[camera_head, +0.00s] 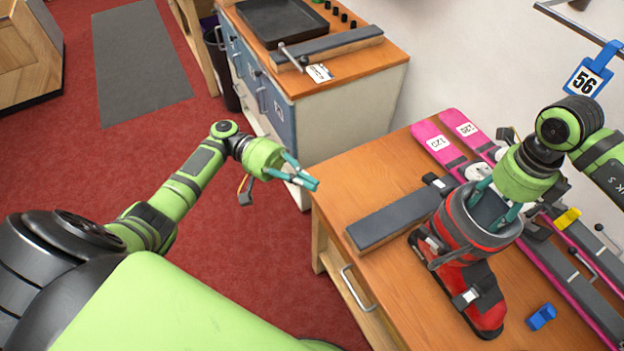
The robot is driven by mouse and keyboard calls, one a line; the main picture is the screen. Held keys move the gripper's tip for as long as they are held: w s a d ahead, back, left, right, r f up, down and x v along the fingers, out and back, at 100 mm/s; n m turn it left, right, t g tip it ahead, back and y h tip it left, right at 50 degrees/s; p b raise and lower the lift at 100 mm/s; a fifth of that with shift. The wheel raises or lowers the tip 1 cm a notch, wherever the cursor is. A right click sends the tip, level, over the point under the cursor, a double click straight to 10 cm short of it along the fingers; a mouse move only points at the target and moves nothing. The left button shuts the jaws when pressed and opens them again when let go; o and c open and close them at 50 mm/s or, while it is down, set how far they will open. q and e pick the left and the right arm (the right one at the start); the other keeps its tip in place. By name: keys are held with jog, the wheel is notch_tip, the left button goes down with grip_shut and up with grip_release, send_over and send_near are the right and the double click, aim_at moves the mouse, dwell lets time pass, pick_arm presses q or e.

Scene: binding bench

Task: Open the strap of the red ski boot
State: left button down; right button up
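The red ski boot (487,312) stands upright on the wooden bench, toe toward the picture's bottom. Its cuff has a dark band, a buckle strap (452,257) across the shaft and a lower buckle (466,298) over the foot. Both look laid against the boot; the exact fastening is too small to tell. My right gripper (495,202) is over the boot's top opening, its teal fingers apart at the cuff rim. Whether they touch the boot is unclear. My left gripper (313,184) is shut and empty, left of the bench edge, its fingertips together.
Pink skis (435,141) lie behind and right of the boot. A dark grey bar (392,219) lies left of it. A blue block (541,317) and a yellow block (567,218) are nearby. A blue tag marked 56 (585,82) hangs at the wall. The front-left bench top is clear.

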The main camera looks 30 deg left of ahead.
notch_tip(320, 180, up, 12)
jog(key=shift+w, duration=0.1)
dwell(0.5)
